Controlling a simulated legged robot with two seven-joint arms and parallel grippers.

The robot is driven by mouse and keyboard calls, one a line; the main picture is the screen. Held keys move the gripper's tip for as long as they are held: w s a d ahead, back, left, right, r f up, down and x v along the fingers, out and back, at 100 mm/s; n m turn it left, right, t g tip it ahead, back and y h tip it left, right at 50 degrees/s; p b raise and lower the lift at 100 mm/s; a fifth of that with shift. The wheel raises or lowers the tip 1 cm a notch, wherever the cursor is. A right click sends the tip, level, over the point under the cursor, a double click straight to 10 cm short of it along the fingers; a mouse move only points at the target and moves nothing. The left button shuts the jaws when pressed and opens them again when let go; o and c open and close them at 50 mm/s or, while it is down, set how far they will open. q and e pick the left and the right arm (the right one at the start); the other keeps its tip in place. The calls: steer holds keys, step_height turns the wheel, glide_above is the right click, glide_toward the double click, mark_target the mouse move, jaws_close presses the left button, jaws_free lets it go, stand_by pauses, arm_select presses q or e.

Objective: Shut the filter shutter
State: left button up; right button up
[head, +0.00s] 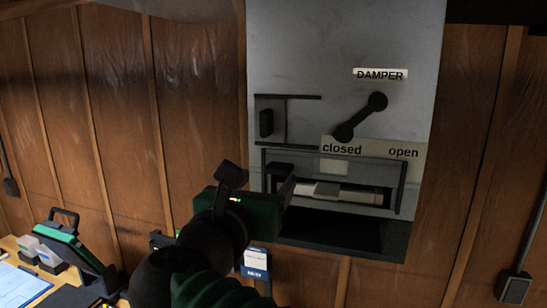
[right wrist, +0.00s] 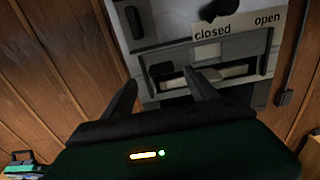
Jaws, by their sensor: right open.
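A grey wall unit carries a framed filter slot (head: 403,187) with a pale filter-like block (head: 335,192) inside; the slot front stands open. A dark upright handle (head: 266,122) sits at the left end of a short rail above the slot, and a black tab is at the slot's upper left. I cannot tell which piece is the shutter. My right gripper (head: 258,181) is open and empty, just left of the slot. In the right wrist view its fingers (right wrist: 160,80) point toward the slot (right wrist: 265,66); contact cannot be told. My left gripper is not in view.
A damper lever (head: 360,117) sits above the slot, its lower end toward "closed". A dark ledge (head: 345,235) juts out below. A blue-and-white tag (head: 256,262) hangs beneath. A desk (head: 12,245) with papers and a green-black item (head: 75,245) stands at lower left.

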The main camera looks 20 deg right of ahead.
mark_target(276, 171)
steer(key=p+x, duration=0.2)
steer(key=x, duration=0.3)
steer(key=shift+d+r, duration=0.15)
steer(key=shift+d, duration=0.2)
steer(key=shift+w+d, duration=0.2)
steer(key=shift+w, duration=0.4)
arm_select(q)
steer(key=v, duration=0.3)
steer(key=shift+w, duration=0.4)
arm_select(e)
steer(key=shift+a+f, duration=0.2)
steer(key=shift+a, duration=0.1)
steer(key=shift+c, duration=0.6)
steer(key=shift+s+d, duration=0.2)
steer(key=c, duration=1)
jaws_close()
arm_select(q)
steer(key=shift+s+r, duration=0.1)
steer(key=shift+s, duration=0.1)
